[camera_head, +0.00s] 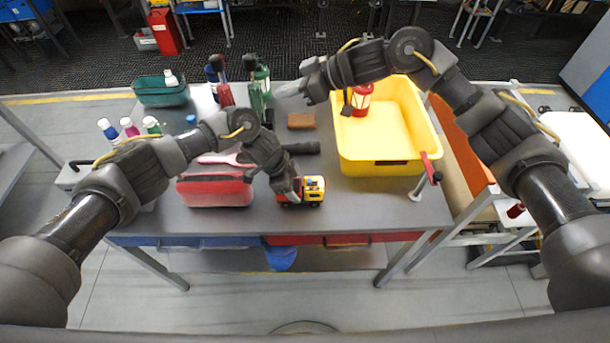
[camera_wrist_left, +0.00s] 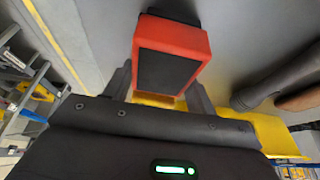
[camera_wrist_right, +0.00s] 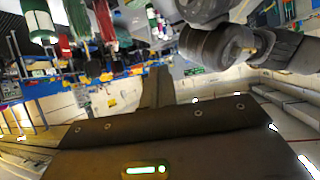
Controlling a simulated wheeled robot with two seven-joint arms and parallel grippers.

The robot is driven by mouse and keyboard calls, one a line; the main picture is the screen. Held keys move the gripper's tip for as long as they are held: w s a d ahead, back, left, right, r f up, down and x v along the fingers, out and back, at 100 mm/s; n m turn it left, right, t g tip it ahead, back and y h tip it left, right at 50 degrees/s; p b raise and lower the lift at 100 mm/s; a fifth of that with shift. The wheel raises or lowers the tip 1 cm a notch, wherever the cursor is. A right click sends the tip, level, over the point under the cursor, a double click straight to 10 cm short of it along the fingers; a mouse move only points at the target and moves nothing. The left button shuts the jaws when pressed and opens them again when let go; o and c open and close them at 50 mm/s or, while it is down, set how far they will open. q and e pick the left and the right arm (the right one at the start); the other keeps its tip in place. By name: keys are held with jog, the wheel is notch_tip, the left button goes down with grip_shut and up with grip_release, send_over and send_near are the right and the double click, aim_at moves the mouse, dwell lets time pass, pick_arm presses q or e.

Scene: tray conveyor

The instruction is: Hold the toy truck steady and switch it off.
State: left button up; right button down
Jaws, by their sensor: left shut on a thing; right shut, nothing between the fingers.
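The toy truck (camera_head: 314,188), with a yellow cab and red-orange rear, stands on the grey table near its front edge. My left gripper (camera_head: 291,193) is shut on its rear part. In the left wrist view the truck's red bed (camera_wrist_left: 185,42) with a dark inner face sits between the fingers (camera_wrist_left: 160,88). The truck's switch cannot be made out. My right gripper (camera_head: 284,91) is shut and empty, raised over the back of the table, well apart from the truck. Its closed fingers show in the right wrist view (camera_wrist_right: 158,88).
A red bin (camera_head: 215,192) stands just left of the truck. A dark cylinder (camera_head: 302,148) and a brown block (camera_head: 301,121) lie behind it. A yellow crate (camera_head: 431,140) with a red lantern (camera_head: 361,99) stands right. Bottles and a green basket (camera_head: 160,95) are back left.

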jog(key=s+d+f+n+g+h, duration=0.2)
jog(key=s+f+h, duration=0.25)
jog(key=f, duration=0.35)
pick_arm(q)
jog(key=shift+d, duration=0.1)
pick_arm(e)
jog(key=n+h, duration=0.1)
jog(key=h, duration=0.3)
send_over(311, 180)
jog(key=d, duration=0.2)
notch_tip(311, 180, down, 5)
jog(key=shift+s+a+f+g+y, duration=0.15)
jog(key=shift+g+y, duration=0.1)
jog(key=shift+g, duration=0.15)
jog(key=x, duration=1)
jog(key=shift+d, duration=1.15)
